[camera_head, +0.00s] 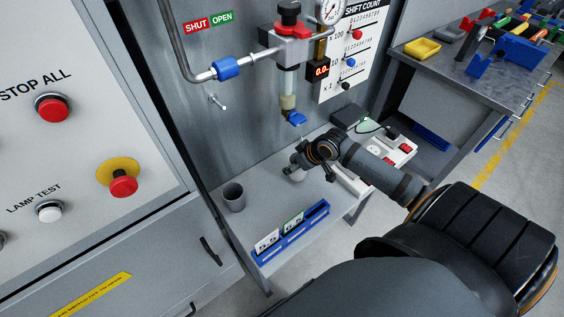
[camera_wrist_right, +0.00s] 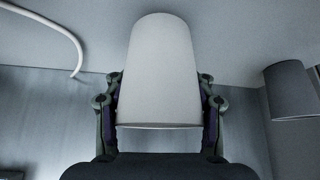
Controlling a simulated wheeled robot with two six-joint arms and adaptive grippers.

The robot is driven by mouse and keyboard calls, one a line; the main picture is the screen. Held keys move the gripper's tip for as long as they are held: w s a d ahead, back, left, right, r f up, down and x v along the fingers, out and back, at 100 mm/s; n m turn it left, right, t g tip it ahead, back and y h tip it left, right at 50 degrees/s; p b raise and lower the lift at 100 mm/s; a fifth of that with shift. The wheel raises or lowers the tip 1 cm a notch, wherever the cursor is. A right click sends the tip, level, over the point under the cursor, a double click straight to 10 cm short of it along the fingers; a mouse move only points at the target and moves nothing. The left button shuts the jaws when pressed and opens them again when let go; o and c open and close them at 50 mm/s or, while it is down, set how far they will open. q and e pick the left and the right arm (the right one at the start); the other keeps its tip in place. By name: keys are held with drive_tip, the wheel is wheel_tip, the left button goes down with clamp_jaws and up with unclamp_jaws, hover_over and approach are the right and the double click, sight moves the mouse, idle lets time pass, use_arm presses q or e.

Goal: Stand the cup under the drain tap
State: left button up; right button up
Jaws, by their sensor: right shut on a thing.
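A white cup (camera_head: 296,173) is in my right gripper (camera_head: 303,166), over the grey shelf. In the right wrist view the white cup (camera_wrist_right: 160,70) fills the middle, between the two fingers of my right gripper (camera_wrist_right: 160,112), which is shut on it. The drain tap (camera_head: 289,103), with a blue lever, hangs from the pipework just above the gripper in the head view. The gripper partly hides the cup there, and I cannot tell whether its base touches the shelf. My left gripper is not in view.
A dark grey cup (camera_head: 234,197) stands on the shelf (camera_head: 262,225) left of my gripper; it also shows in the wrist view (camera_wrist_right: 290,90). A blue card rack (camera_head: 290,238) lies at the front edge. A power strip (camera_head: 396,150) and black box (camera_head: 350,117) sit to the right.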

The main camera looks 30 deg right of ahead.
drive_tip(key=shift+w+a, duration=0.2)
drive_tip(key=shift+w, duration=0.85)
drive_tip(key=w, duration=0.2)
drive_tip(key=w+a, duration=0.1)
drive_tip(key=shift+f, duration=0.35)
drive_tip(key=shift+w+a+f, duration=0.1)
drive_tip(key=shift+f, duration=0.2)
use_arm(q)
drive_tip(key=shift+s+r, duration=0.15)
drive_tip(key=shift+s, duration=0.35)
use_arm(e)
drive_tip(key=o, duration=1)
drive_tip(key=shift+f, duration=0.1)
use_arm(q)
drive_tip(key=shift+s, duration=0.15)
